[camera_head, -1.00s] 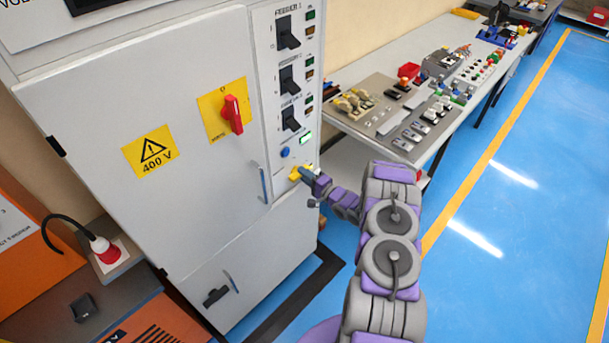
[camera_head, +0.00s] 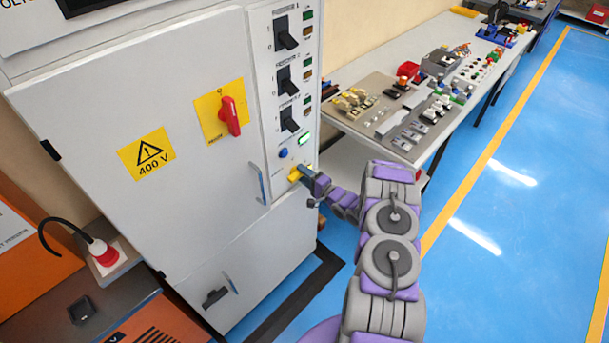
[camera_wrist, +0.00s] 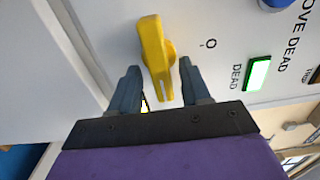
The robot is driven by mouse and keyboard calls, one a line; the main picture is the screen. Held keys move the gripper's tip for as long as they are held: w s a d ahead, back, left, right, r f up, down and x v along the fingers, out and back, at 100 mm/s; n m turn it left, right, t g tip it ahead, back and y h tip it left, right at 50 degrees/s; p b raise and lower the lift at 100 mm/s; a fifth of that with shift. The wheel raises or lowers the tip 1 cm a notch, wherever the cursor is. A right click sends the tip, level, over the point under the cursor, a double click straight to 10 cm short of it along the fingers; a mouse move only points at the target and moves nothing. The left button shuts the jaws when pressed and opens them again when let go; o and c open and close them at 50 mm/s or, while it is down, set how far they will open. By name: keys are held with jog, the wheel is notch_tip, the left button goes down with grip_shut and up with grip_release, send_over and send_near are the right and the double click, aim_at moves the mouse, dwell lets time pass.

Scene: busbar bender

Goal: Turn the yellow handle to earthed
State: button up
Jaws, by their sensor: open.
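The yellow handle (camera_wrist: 155,55) is on the panel in the wrist view, between the two fingers of my gripper (camera_wrist: 160,85). Its pointer end, with a white mark, points down toward the gripper's palm in that view. The fingers are open, one on each side of the handle, with visible gaps. In the head view the yellow handle (camera_head: 294,174) shows low on the cabinet's right column, partly hidden by my gripper (camera_head: 305,174). The handle's position labels are mostly hidden; an "O" mark shows beside it.
A lit green "DEAD" indicator (camera_wrist: 258,74) and a blue button (camera_head: 283,153) sit near the handle. Black switches (camera_head: 289,119) are above, and a red rotary handle (camera_head: 230,116) is on the door. A grey door handle (camera_head: 257,183) is just left. A workbench (camera_head: 357,141) stands right.

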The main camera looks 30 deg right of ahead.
jog(key=shift+s, duration=0.1)
jog(key=p+v, duration=0.1)
jog(key=v, duration=1.6)
jog(key=shift+d, duration=0.1)
